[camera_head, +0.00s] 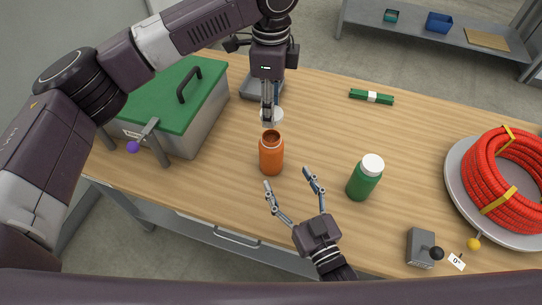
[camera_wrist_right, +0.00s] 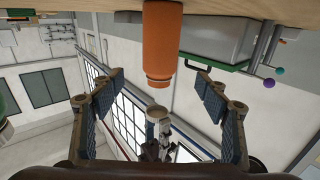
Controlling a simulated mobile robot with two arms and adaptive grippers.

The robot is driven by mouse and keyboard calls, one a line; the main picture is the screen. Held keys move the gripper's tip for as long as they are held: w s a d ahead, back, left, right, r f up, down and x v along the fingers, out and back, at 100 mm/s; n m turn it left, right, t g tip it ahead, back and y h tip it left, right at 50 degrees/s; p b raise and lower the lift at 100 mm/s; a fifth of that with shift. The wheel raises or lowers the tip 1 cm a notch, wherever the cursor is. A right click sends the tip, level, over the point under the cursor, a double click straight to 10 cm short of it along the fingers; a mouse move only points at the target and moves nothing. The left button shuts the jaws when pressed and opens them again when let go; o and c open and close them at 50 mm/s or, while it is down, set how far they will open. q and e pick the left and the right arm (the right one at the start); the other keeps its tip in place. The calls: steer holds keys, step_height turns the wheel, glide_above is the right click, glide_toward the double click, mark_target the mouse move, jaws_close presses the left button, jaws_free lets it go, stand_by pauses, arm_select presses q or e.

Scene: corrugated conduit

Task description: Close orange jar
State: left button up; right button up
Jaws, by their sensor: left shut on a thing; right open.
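The orange jar (camera_head: 271,155) stands upright on the wooden table, with its top open. In the right wrist view the jar (camera_wrist_right: 162,45) appears upside down, ahead of the gap between my right fingers. The lid (camera_wrist_right: 158,113) also shows in the right wrist view, apart from the jar. My right gripper (camera_head: 287,178) is open and empty, its fingers spread in front of the jar without visibly touching it.
A green jar with a white cap (camera_head: 365,178) stands to the right. A grey box with a green lid (camera_head: 165,95) is at the left. A red conduit coil (camera_head: 505,180) lies at the right, near a grey lever box (camera_head: 421,248).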

arm_select(q)
steer(key=shift+w, duration=0.1)
arm_select(e)
steer(key=x, duration=1.2)
arm_select(q)
steer(key=shift+f, duration=0.1)
arm_select(e)
steer(key=c, duration=1.8)
arm_select(q)
glide_above(270, 141)
steer(key=shift+f, duration=2.45)
